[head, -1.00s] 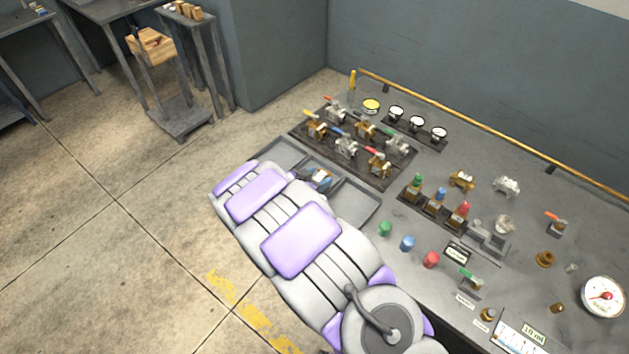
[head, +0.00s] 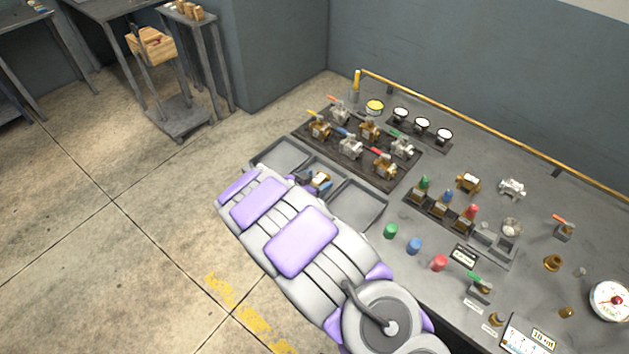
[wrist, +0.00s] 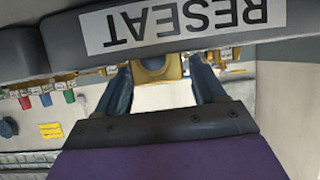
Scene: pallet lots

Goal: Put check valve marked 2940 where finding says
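A brass check valve with a pale top (head: 320,178) is at the middle grey tray (head: 331,168) of a row of three on the bench. Its marking is too small to read. In the wrist view the brass valve (wrist: 155,68) shows between my blue fingertips, partly cut off by a tray wall. That wall bears an upside-down RESEAT label (wrist: 185,22). My gripper (wrist: 160,72) has its fingers spread, with a slight gap beside the valve; it appears open around it. In the head view my arm hides most of the gripper.
Behind the trays a dark rack (head: 355,150) holds several valves with coloured handles. Green, blue and red caps (head: 414,246) stand right of the trays. Further right are a brass valve (head: 468,183), a silver valve (head: 512,188) and a dial gauge (head: 610,301). A yellow rail (head: 480,125) runs along the back.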

